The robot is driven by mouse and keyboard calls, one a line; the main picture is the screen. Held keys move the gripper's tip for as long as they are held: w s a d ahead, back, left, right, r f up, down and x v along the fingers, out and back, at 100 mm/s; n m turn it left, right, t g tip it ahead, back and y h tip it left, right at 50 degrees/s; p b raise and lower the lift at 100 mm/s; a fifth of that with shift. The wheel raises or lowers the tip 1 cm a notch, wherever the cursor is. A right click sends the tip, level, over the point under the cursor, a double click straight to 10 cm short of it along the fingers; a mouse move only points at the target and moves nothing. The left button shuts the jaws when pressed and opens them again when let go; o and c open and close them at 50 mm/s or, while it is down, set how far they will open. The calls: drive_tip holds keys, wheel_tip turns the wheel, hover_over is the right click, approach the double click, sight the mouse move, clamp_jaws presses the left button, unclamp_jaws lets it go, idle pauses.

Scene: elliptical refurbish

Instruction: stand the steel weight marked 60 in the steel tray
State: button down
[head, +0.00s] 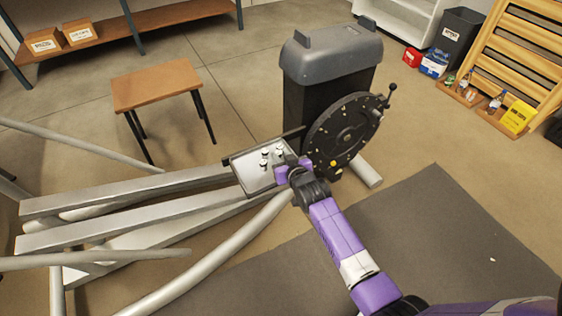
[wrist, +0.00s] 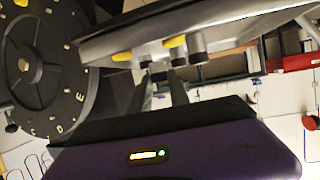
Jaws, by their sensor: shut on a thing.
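The steel tray (head: 247,182) sits on the machine frame beside the dark round disc, in the middle of the head view. Several small steel weights (head: 265,162) stand at the tray. My gripper (head: 283,166) is at the tray's right side, low and close to the weights. In the wrist view, my gripper (wrist: 162,84) is shut on a small grey piece that looks like a weight, mostly hidden between the fingertips. Other weights (wrist: 196,44) show close beside it. No marking can be read, so I cannot tell which weight is the 60.
The dark disc (head: 345,135) with a crank stands just right of the tray, and it also fills the left of the wrist view (wrist: 32,75). A wooden stool (head: 157,85) stands at the back left. Long grey frame bars (head: 120,195) extend left.

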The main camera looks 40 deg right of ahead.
drive_tip(key=shift+f, duration=1.05)
drive_tip(key=shift+f+b, duration=0.2)
drive_tip(key=shift+b, duration=0.15)
drive_tip(key=c, duration=1.2)
unclamp_jaws()
drive_tip(key=shift+c, duration=0.2)
drive_tip(key=shift+r, duration=0.1)
drive_tip(key=shift+s+a+r+p, duration=0.1)
drive_tip(key=shift+s+r+p, duration=0.05)
drive_tip(key=shift+r+p, duration=0.15)
drive_tip(key=p+v, duration=0.3)
drive_tip(key=v, duration=0.8)
drive_tip(key=shift+s, duration=0.35)
